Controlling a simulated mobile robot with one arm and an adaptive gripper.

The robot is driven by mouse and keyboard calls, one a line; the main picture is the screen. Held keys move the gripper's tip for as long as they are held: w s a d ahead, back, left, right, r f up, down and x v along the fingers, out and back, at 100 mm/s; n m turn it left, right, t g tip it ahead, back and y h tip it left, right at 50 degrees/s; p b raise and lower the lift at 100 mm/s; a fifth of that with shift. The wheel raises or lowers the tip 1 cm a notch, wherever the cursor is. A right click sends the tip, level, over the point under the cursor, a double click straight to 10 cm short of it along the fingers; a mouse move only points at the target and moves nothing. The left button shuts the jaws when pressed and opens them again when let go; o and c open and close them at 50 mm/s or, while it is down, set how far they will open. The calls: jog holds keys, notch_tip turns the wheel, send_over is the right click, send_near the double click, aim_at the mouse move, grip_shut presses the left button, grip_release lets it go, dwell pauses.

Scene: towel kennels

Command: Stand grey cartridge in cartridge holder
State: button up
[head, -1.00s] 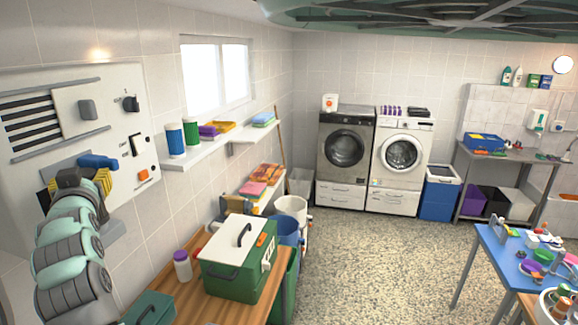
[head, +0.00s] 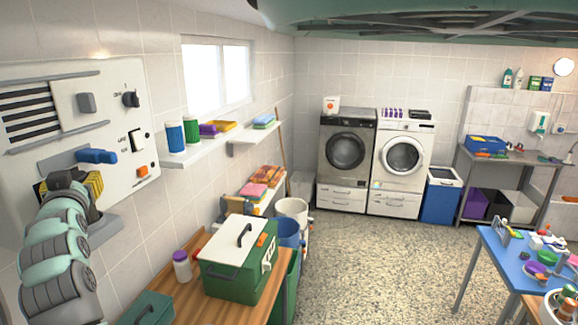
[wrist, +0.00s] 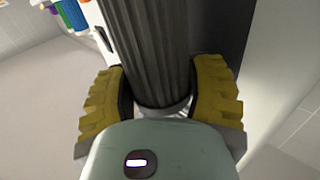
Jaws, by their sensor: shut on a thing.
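The grey cartridge (wrist: 145,45), a dark grey ribbed cylinder, stands between the yellow pads of my gripper (wrist: 160,95) in the wrist view. The pads sit on both sides of its lower visible part, and its far end runs out of the picture. In the head view my gripper (head: 72,185) is at the left, in front of the wall panel (head: 130,185). It is below a blue handle (head: 97,156) and above a grey ledge (head: 105,230). The arm hides the cartridge there. I cannot tell for sure which part is the cartridge holder.
The panel carries a black knob (head: 131,99), a switch and an orange button (head: 142,170). Below right, a wooden bench (head: 215,305) bears a green-and-white case (head: 235,270) and a purple-capped jar (head: 182,266). A wall shelf (head: 200,152) holds tubs. The speckled floor in the middle is clear.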

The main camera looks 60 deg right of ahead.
jog(key=o, duration=1.3)
jog(key=shift+s, duration=0.1)
jog(key=v, duration=0.7)
jog(key=shift+s, duration=0.15)
jog(key=shift+a, duration=0.1)
